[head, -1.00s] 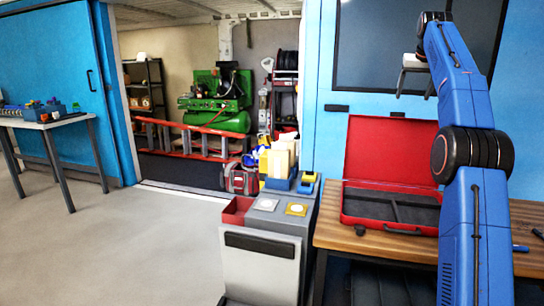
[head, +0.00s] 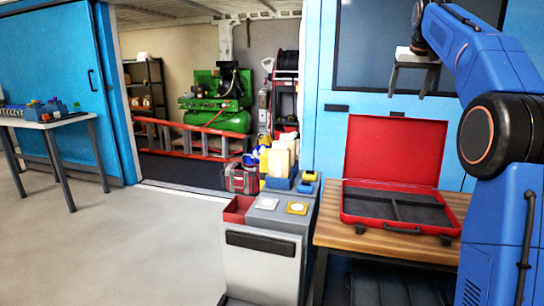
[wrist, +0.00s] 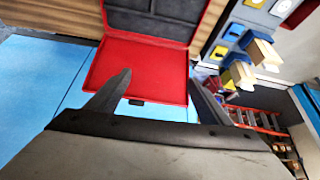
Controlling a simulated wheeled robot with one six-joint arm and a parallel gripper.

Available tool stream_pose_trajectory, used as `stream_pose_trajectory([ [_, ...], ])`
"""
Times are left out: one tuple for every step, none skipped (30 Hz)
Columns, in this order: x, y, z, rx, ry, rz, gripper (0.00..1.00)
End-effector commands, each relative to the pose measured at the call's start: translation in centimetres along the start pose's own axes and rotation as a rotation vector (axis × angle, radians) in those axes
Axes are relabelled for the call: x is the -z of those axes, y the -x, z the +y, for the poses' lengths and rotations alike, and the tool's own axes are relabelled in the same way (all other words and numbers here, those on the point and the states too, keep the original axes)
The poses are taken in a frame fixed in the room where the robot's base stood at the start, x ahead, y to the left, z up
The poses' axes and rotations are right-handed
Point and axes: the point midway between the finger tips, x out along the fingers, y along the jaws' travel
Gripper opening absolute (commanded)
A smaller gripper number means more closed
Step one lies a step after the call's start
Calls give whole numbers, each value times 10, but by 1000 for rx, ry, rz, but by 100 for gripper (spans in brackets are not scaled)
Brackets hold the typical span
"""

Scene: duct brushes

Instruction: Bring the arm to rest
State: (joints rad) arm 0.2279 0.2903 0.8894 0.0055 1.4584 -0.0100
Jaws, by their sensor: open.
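My gripper (head: 407,80) is up at the top right in the head view, in front of the dark window panel. Its two dark fingers point down and are apart, with nothing between them. In the wrist view my gripper (wrist: 160,90) also shows open and empty, its fingers seen against the red case and the blue wall. My blue arm stands at the right edge of the head view, bent at the elbow.
An open red case (head: 385,212) with a dark lining lies on the wooden workbench (head: 335,232) below my gripper. The floor (head: 130,240) further left is clear.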

Motion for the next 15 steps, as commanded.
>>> stream_pose_trajectory([
  [-14,8,-6,3,6,-3,73],
  [-22,10,-9,5,10,-4,73],
  [-33,14,-13,8,14,-6,73],
  [-41,17,-16,10,18,-8,73],
  [-50,19,-18,12,21,-9,73],
  [-62,22,-22,14,25,-12,73],
  [-71,24,-24,15,29,-14,73],
  [-80,26,-27,17,32,-15,73],
  [-92,29,-30,20,36,-17,73],
  [-102,30,-32,22,40,-19,73],
  [-112,32,-35,23,44,-20,73],
  [-125,34,-38,26,48,-22,73],
  [-136,35,-40,27,51,-24,73],
  [-146,36,-42,29,55,-26,73],
  [-160,37,-44,31,59,-27,73],
])
